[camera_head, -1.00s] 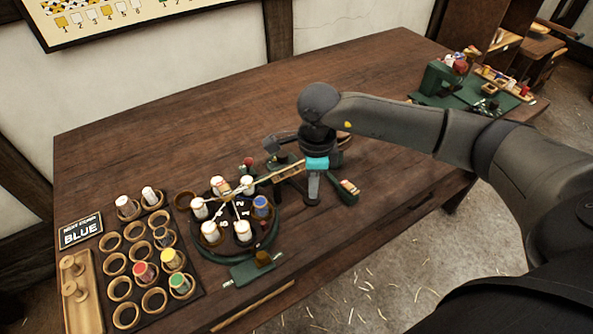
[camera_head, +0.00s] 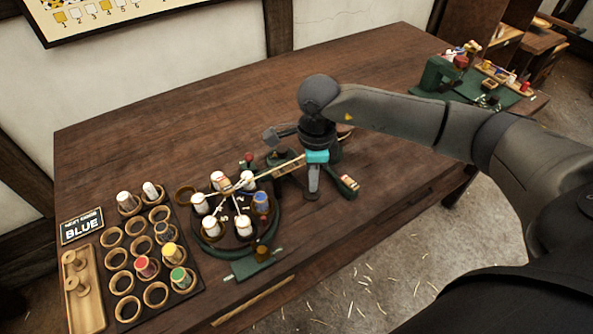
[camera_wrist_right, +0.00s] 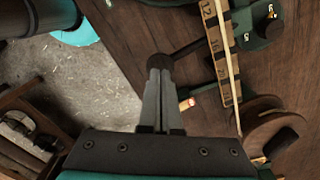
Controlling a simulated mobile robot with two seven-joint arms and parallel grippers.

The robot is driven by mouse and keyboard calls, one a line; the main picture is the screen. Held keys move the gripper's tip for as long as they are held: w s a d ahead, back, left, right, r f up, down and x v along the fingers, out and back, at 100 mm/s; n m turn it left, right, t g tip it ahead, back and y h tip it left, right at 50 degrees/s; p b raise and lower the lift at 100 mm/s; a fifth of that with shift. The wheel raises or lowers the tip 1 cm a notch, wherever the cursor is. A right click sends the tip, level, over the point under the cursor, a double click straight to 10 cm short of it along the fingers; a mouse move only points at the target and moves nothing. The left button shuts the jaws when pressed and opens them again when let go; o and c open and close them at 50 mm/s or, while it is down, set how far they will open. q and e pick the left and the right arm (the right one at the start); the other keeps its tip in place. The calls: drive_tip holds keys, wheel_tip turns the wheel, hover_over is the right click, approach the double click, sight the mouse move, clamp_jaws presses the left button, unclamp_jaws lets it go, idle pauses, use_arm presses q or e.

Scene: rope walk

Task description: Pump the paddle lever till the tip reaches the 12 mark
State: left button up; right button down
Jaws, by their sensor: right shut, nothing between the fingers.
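My right gripper (camera_head: 313,197) is shut and empty, fingers pointing down at the bench. In the right wrist view its fingers (camera_wrist_right: 160,95) are together, their ends close to a dark rod (camera_wrist_right: 196,47); I cannot tell whether they touch. A small block with a red-and-cream end (camera_head: 348,182) lies just right of the gripper; I cannot tell if it is the paddle lever. The wooden scale (camera_head: 284,166) runs left of the gripper; the wrist view shows its 12 mark (camera_wrist_right: 207,9) and higher marks. A pale cord (camera_wrist_right: 228,50) lies along it. My left gripper is not in view.
A round dark stand with several bobbins (camera_head: 213,227) stands left of the scale. A bobbin rack (camera_head: 189,293) and a BLUE sign (camera_head: 82,226) are further left. A green-based device (camera_head: 440,75) is at the far right. The back of the bench (camera_head: 200,120) is clear.

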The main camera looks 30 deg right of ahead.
sight(312, 194)
drive_tip(key=shift+s+f+b, duration=0.15)
drive_tip(key=shift+f+b, duration=2.1)
drive_tip(key=shift+f, duration=0.55)
drive_tip(key=shift+f+b, duration=0.3)
drive_tip(key=shift+r+p, duration=2.25)
drive_tip(key=shift+r, duration=0.95)
drive_tip(key=shift+f, duration=0.2)
drive_tip(key=shift+f+b, duration=2.35)
drive_tip(key=shift+f, duration=0.3)
drive_tip(key=shift+f+b, duration=0.3)
drive_tip(key=shift+f, duration=0.05)
drive_tip(key=shift+r, duration=0.15)
drive_tip(key=shift+w+r+p, duration=0.2)
drive_tip(key=shift+r+p, duration=2)
drive_tip(key=shift+r, duration=0.8)
